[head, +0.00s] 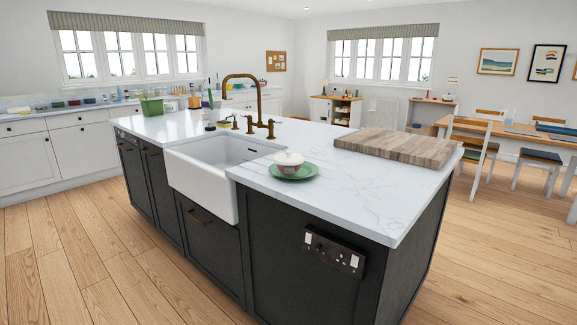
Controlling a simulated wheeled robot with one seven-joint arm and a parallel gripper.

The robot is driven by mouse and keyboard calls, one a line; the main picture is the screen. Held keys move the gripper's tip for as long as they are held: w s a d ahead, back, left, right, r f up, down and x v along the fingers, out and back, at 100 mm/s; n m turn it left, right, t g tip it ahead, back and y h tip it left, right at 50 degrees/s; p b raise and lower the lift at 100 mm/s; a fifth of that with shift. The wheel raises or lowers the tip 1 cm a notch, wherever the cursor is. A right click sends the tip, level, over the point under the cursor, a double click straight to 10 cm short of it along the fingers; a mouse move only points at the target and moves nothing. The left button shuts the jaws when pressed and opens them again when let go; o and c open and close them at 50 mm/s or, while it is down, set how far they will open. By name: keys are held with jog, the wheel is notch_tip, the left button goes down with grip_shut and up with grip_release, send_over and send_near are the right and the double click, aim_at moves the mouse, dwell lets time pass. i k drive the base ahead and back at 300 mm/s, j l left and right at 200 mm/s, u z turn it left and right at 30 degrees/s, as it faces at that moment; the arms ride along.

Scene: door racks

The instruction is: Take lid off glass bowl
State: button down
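A small bowl (289,170) stands upright on a green plate (307,172) on the white marble island top, just right of the sink. A pale, domed lid (289,157) with a small knob sits on the bowl. The bowl looks whitish with reddish patches; whether it is glass I cannot tell at this size. My gripper is not in view.
A wooden board (395,147) lies on the island right of the bowl. The white sink (208,181) and brass tap (243,100) are to the left. A green container (152,106) stands at the far left end. The marble (350,198) in front of the board is clear.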

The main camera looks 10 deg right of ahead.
aim_at(288, 157)
jog(key=i+j+z, duration=0.35)
jog(key=i+j, duration=0.55)
